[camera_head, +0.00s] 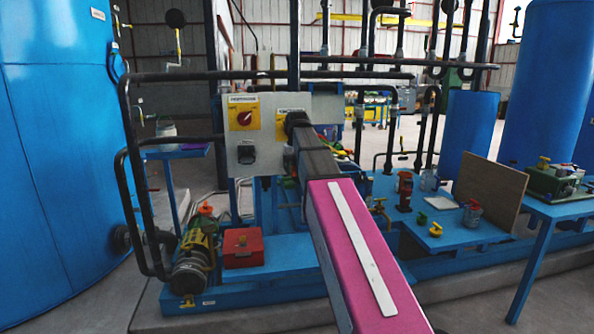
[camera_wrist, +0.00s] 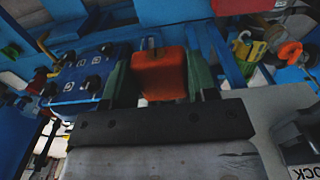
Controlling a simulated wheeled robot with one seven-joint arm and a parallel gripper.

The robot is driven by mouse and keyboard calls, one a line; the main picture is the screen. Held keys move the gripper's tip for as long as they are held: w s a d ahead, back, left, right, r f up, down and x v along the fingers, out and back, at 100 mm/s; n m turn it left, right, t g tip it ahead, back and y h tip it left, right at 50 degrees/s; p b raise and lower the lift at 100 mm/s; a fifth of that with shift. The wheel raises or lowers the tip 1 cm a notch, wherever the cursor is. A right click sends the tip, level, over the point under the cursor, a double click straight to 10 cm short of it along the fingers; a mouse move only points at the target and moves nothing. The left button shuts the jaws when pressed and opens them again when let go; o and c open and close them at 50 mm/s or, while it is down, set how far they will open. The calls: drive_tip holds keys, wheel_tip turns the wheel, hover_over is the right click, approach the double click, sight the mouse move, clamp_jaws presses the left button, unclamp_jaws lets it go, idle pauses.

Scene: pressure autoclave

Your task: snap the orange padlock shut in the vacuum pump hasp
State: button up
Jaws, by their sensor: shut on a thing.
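In the wrist view my gripper (camera_wrist: 158,68) has its two green fingers closed on the sides of the orange padlock (camera_wrist: 159,80). The padlock's orange body fills the space between the fingers. A thin part stands at its far edge, but I cannot make out whether the shackle is open. In the head view my pink and dark arm reaches to the control panel (camera_head: 244,172), and my gripper and the padlock are hidden behind it. The panel carries a red rotary switch on a yellow plate (camera_head: 243,116) and a second yellow plate (camera_head: 290,113). I cannot pick out the vacuum pump hasp.
Black pipes (camera_head: 180,77) frame the panel. A blue bench (camera_head: 455,232) with valves lies to the right. In the wrist view a blue box with black knobs (camera_wrist: 88,76) sits left of the padlock.

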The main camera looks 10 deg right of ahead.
drive_tip(key=shift+w, duration=2.65)
idle(0.4)
drive_tip(key=o, duration=1.1)
drive_tip(key=shift+o, duration=0.2)
